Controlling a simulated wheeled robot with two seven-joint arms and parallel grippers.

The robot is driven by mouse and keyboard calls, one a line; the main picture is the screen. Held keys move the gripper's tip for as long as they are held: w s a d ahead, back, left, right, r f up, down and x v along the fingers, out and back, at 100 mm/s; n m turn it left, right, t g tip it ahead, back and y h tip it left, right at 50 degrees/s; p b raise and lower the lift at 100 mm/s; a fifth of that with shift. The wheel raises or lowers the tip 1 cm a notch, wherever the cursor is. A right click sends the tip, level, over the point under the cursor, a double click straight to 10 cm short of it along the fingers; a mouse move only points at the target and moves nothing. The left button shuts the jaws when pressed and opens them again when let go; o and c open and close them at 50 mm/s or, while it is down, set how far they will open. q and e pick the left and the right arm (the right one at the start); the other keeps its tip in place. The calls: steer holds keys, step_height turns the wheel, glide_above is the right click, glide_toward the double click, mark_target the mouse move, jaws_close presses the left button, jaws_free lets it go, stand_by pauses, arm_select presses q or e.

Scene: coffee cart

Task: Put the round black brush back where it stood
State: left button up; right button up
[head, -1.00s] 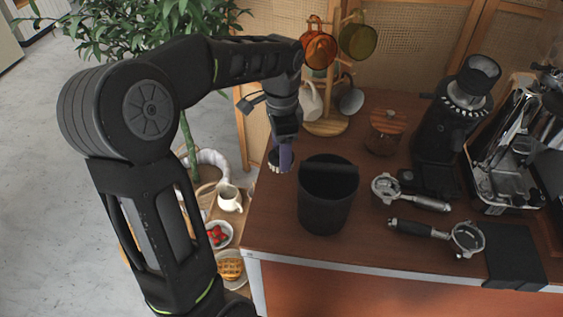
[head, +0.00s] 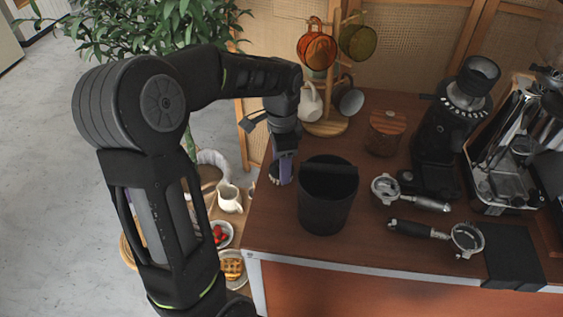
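The round black brush (head: 274,171), with pale bristles pointing down, is at the left edge of the brown counter (head: 268,225). It is partly hidden by my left gripper (head: 284,170), which comes down from above with its fingers at the brush. The gripper appears shut on the brush, though the far finger is hidden. The bristles are at or just above the counter top; I cannot tell whether they touch. My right gripper is not in view.
A black knock bin (head: 324,210) stands just right of the brush. Behind are a mug tree (head: 326,127) and a wood-lidded jar (head: 385,134). Two portafilters (head: 412,194) (head: 437,233) and a grinder (head: 440,150) are to the right. A lower shelf with a pitcher (head: 230,198) lies left.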

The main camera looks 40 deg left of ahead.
arm_select(q)
steer(key=o, duration=1.3)
steer(key=shift+f, duration=0.1)
step_height(320, 180, up, 12)
steer(key=shift+r, duration=0.15)
stand_by(0.4)
